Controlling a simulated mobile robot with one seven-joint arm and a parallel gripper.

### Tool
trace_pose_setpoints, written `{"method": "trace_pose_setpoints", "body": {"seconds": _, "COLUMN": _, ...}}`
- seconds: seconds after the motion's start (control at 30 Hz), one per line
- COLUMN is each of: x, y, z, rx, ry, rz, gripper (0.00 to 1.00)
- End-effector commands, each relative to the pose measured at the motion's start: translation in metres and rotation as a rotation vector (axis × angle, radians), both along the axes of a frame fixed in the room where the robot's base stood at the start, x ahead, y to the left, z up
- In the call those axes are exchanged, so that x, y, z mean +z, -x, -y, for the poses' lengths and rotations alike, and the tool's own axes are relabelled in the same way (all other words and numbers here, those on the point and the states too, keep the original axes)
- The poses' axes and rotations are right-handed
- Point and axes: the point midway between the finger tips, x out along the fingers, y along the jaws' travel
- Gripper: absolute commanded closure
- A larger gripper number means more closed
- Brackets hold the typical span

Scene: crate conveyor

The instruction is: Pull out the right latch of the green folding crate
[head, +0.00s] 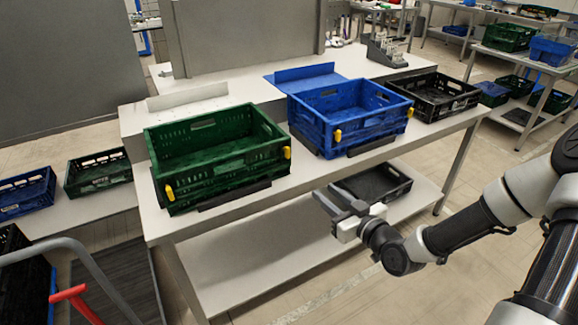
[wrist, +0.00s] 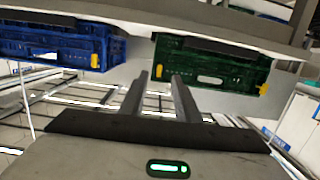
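The green folding crate (head: 213,178) stands upright and empty on the grey table, and it also shows in the wrist view (wrist: 210,82). Its right yellow latch (head: 287,153) is on the front right corner; in the upside-down wrist view this latch (wrist: 153,71) is on the crate's left side, near the fingertips in the picture. The other yellow latch (head: 169,192) is at the front left corner. My gripper (head: 327,197) is in front of the table, lower than the crate and to its right. Its two fingers (wrist: 160,78) are apart with nothing between them, not touching the latch.
A blue crate (head: 352,132) with yellow latches stands close to the right of the green one. A black crate (head: 432,103) is farther right. A lower shelf (head: 262,250) holds a dark crate (head: 372,187). The floor in front is free.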

Motion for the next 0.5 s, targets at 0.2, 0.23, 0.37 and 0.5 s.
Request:
{"method": "trace_pose_setpoints", "body": {"seconds": 0.2, "x": 0.016, "y": -0.005, "z": -0.006, "rx": -0.012, "ry": -0.103, "rz": 0.116, "gripper": 0.7}}
{"method": "trace_pose_setpoints", "body": {"seconds": 0.23, "x": 0.017, "y": -0.007, "z": -0.007, "rx": -0.012, "ry": -0.104, "rz": 0.119, "gripper": 0.7}}
{"method": "trace_pose_setpoints", "body": {"seconds": 0.37, "x": 0.017, "y": -0.019, "z": -0.016, "rx": -0.01, "ry": -0.104, "rz": 0.12, "gripper": 0.7}}
{"method": "trace_pose_setpoints", "body": {"seconds": 0.5, "x": 0.016, "y": -0.042, "z": -0.033, "rx": -0.01, "ry": -0.104, "rz": 0.119, "gripper": 0.7}}
